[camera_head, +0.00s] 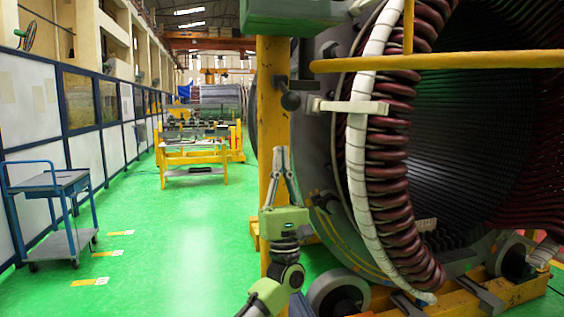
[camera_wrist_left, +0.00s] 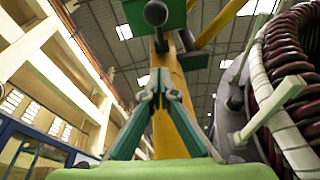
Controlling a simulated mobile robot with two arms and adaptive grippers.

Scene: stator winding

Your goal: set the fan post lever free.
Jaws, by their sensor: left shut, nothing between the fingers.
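The yellow fan post (camera_head: 271,130) stands upright in the head view, just left of the big stator. Its dark lever with a round black ball knob (camera_head: 290,101) sticks out near the top of the post. In the left wrist view the ball knob (camera_wrist_left: 155,13) shows at the top, beyond the fingertips. My left gripper (camera_head: 282,152) points up in front of the post, below the knob and apart from it. Its fingers are shut with nothing between them, as the left wrist view (camera_wrist_left: 160,80) also shows. My right gripper is in neither view.
The stator's dark red coils (camera_head: 390,170) with a white wrapped band fill the right side. A yellow rail (camera_head: 440,61) crosses in front of them. A green box (camera_head: 290,15) sits atop the post. A blue cart (camera_head: 60,185) stands left; the green floor between is clear.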

